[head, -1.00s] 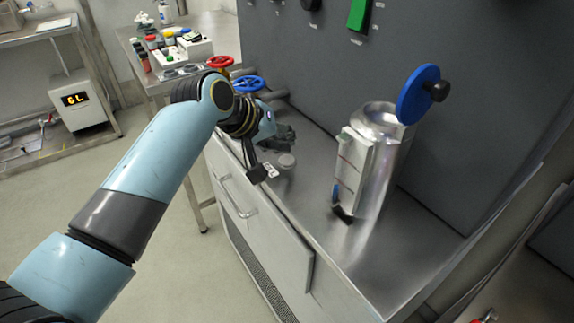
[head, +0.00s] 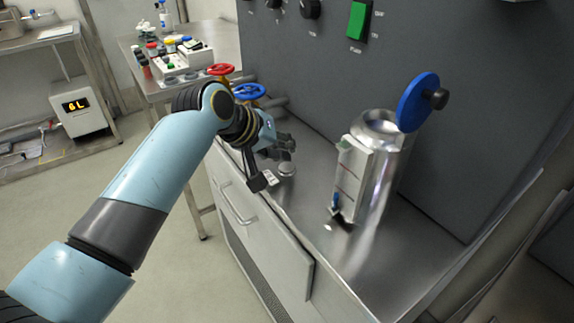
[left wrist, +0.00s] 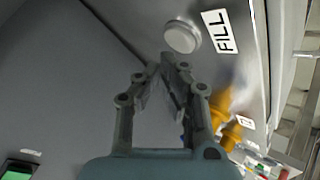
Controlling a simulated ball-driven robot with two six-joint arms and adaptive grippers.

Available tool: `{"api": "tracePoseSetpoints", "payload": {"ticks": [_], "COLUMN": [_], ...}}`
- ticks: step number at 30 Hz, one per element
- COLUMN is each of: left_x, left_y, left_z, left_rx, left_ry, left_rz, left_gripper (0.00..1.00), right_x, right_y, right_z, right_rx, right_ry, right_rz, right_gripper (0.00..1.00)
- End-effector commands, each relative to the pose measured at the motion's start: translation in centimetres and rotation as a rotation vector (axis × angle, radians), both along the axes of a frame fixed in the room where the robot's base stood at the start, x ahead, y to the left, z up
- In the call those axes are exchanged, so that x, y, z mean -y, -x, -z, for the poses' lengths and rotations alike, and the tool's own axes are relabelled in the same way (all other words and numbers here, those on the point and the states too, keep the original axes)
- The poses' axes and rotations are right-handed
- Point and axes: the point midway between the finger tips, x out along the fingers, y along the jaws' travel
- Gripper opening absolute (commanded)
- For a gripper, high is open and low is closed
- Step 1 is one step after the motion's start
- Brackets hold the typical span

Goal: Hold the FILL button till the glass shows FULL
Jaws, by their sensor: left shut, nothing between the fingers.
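The FILL button (left wrist: 182,36) is a round pale grey knob beside a white FILL label (left wrist: 221,31) in the left wrist view. In the head view the button (head: 287,169) sits on the steel counter near its front edge. My left gripper (left wrist: 168,66) is shut and empty, its tips close to the button but apart from it in the picture. In the head view the gripper (head: 288,143) is just behind the button. The sight glass (head: 350,172) is on the front of a shiny metal cylinder, with red marks and blue near its bottom. Any FULL reading is not legible. My right gripper is not in view.
A blue disc with a black knob (head: 418,101) stands by the cylinder top. Red (head: 221,69) and blue (head: 249,91) handwheels are behind my left arm. A green switch (head: 358,20) is on the grey wall panel.

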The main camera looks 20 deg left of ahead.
Motion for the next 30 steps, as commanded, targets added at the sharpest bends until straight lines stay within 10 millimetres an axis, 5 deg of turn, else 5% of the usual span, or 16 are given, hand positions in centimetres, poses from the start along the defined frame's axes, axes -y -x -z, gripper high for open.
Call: {"api": "tracePoseSetpoints", "payload": {"ticks": [30], "left_x": [0.0], "left_y": [0.01], "left_z": [0.85], "left_rx": [0.0], "left_ry": [0.0], "left_rz": [0.0], "left_gripper": [0.0], "right_x": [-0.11], "right_y": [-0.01], "right_z": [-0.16], "right_rx": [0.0], "right_ry": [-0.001], "right_rz": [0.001], "right_gripper": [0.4]}}
